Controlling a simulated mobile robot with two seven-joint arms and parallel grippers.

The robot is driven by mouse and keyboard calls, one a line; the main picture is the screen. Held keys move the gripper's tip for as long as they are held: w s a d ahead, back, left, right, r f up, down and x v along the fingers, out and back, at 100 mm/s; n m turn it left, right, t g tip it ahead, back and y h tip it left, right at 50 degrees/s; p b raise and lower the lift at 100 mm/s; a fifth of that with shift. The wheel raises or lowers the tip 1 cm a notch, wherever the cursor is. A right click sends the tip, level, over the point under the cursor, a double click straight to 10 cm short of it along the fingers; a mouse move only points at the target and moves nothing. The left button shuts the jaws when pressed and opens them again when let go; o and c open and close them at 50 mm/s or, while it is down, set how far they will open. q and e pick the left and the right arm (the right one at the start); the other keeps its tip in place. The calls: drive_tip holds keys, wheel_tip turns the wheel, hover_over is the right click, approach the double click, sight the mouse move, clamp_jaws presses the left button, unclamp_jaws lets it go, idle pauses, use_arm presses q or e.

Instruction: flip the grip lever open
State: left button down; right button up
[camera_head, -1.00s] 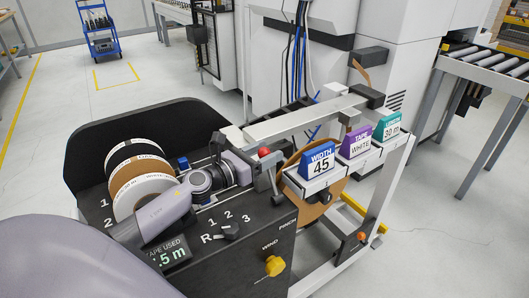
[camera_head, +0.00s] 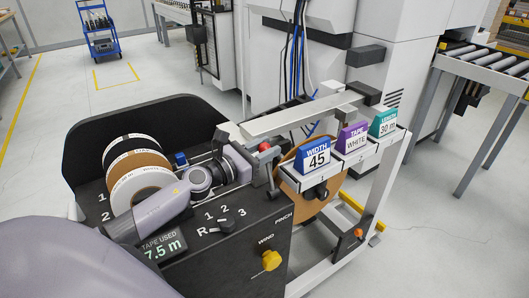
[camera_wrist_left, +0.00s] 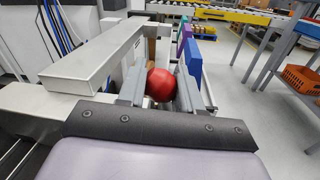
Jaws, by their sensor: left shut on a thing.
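The grip lever ends in a red ball knob (camera_head: 264,147), at the middle of the head view on the black machine's far right corner. The knob also shows large in the left wrist view (camera_wrist_left: 161,84). My left gripper (camera_head: 263,155) reaches in from the left and is shut on the red knob, one finger on each side of it. In the left wrist view the fingers (camera_wrist_left: 160,92) flank the knob. The lever's grey arm below the knob is partly hidden by the gripper. My right gripper is not in view.
A silver beam (camera_head: 300,118) runs just behind the knob. Blue, purple and teal signs (camera_head: 315,155) stand on a rail to the right. Tape rolls (camera_head: 140,180) sit at the left. A yellow WIND knob (camera_head: 271,260) and a black selector dial (camera_head: 226,226) are on the panel.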

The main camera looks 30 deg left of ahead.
use_arm(q)
drive_tip(key=s+d+f+m+h, duration=0.1)
drive_tip(key=s+d+m, duration=0.3)
drive_tip(key=d+m, duration=0.6)
drive_tip(key=shift+m+t+p, duration=0.3)
drive_tip(key=shift+t+p, duration=0.1)
drive_tip(key=shift+p, duration=0.05)
drive_tip(key=shift+s+f, duration=0.1)
drive_tip(key=shift+f, duration=0.05)
drive_tip(key=c, duration=0.8)
unclamp_jaws()
drive_tip(key=shift+b+v, duration=0.8)
drive_tip(key=shift+v, duration=2.75)
